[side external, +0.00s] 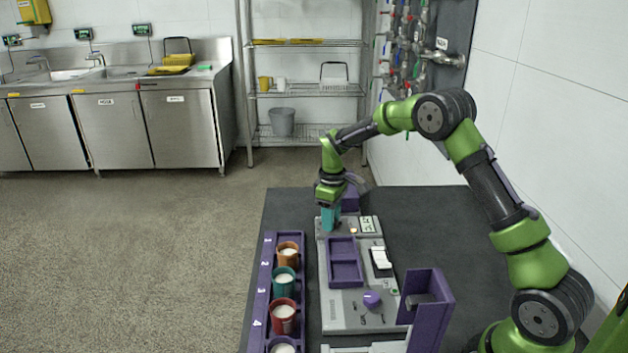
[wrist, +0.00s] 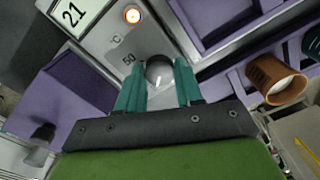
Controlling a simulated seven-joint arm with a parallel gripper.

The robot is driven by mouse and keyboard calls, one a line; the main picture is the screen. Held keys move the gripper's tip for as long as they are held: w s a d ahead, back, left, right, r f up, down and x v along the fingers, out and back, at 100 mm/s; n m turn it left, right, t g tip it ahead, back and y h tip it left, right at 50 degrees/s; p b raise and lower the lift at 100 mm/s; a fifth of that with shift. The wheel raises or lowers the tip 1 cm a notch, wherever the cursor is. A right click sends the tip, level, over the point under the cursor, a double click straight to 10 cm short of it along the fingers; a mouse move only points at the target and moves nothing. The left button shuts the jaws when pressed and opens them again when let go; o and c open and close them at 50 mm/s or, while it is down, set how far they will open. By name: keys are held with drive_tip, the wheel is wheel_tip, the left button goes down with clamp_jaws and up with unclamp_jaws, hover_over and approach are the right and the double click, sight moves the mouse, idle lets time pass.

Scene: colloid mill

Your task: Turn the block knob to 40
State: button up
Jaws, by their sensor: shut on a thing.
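The block knob (wrist: 158,72) is a round grey knob on the light grey panel, with the printed labels "50" and "°C" beside it in the wrist view. My gripper (wrist: 159,66) has its two teal fingers on opposite sides of the knob, shut on it. A thin pale mark shows on the knob, but I cannot read which number it points at. In the side view my gripper (side external: 330,222) points down at the far left corner of the machine's panel (side external: 338,315) and hides the knob. Other dial numbers are not visible.
A lit orange lamp (wrist: 132,15) and a display reading 21 (wrist: 74,14) sit near the knob. A purple rack (side external: 254,318) with several cups runs along the left. A purple knob (side external: 371,299) and an upright purple holder (side external: 437,310) stand nearer the front.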

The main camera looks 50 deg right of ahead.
drive_tip(key=m, duration=0.3)
drive_tip(key=shift+m, duration=2.4)
drive_tip(key=o, duration=1)
drive_tip(key=shift+o, duration=0.2)
drive_tip(key=shift+r, duration=0.1)
wheel_tip(320, 180, up, 17)
